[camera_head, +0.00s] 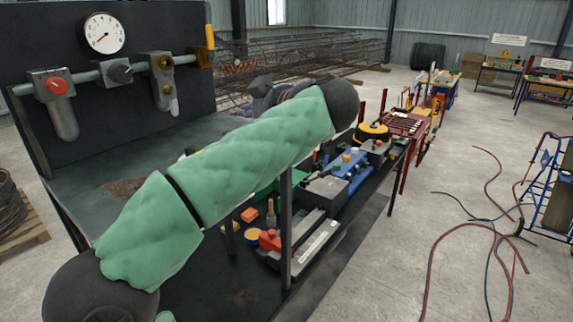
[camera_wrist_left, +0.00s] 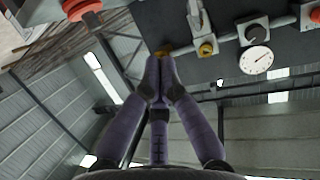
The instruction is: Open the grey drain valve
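My left arm crosses the camera_head view, and my left gripper (camera_head: 262,92) is partly hidden behind its end, right of the dark panel. In the wrist view the left gripper's (camera_wrist_left: 160,62) fingers are together with nothing seen between them. Their tips overlap a yellow handle (camera_wrist_left: 163,51) in the picture; I cannot tell if they touch. On the panel's pipe are a grey block with a dark grey knob (camera_head: 121,73), a unit with a brass knob (camera_head: 165,62) above a small grey bowl (camera_head: 168,95), and the upright yellow handle (camera_head: 209,36). I cannot tell which grey part is the drain valve. My right gripper is out of view.
A gauge (camera_head: 103,33) and a red-knobbed unit (camera_head: 57,86) are on the panel (camera_head: 150,20). Tools and boxes crowd the bench to the right (camera_head: 347,164). Rebar cages (camera_head: 310,55) lie behind. Hoses (camera_head: 470,235) cover part of the right floor.

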